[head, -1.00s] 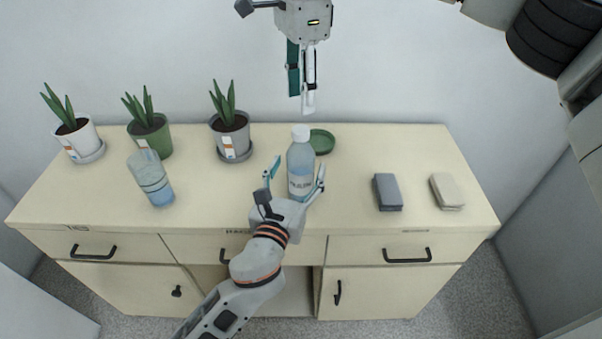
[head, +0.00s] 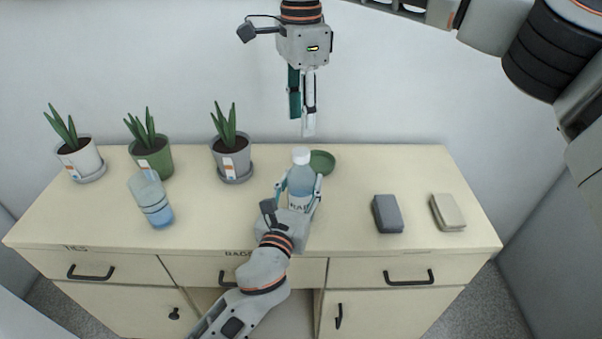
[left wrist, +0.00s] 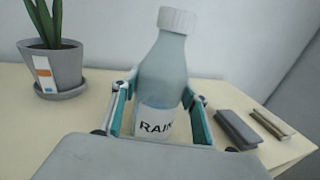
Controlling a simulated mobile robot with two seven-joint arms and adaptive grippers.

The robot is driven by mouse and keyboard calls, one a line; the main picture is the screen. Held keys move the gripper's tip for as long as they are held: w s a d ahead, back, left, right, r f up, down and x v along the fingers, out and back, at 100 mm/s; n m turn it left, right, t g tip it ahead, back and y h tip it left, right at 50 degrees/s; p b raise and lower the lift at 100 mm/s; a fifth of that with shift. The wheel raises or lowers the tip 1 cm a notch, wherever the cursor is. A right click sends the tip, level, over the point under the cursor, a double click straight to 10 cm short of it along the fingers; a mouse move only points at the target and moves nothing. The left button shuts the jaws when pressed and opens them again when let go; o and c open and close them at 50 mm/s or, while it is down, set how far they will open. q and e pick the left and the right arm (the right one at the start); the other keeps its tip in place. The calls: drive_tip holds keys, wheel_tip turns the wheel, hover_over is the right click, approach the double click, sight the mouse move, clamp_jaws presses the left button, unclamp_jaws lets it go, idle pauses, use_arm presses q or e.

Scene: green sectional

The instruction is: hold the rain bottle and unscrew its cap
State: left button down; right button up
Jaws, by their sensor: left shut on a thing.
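The rain bottle (head: 300,186) stands upright on the counter, bluish clear with a white label and a white cap (head: 301,156). In the left wrist view the bottle (left wrist: 163,75) shows its label "RAI" and its ribbed white cap (left wrist: 178,21). My left gripper (head: 299,193) is shut on the bottle's body, one finger on each side. My right gripper (head: 302,125) hangs above the cap, fingers pointing down, apart from it. Its fingers stand apart with nothing between them.
A green dish (head: 322,163) sits just behind the bottle. A dark grey block (head: 387,214) and a beige block (head: 447,212) lie at right. The counter between bottle and blocks is clear.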

sight(301, 151)
drive_tip(key=m, duration=3.8)
drive_tip(key=shift+m, duration=0.3)
drive_tip(key=m, duration=1)
drive_tip(key=shift+m, duration=0.3)
drive_tip(key=shift+f, duration=4)
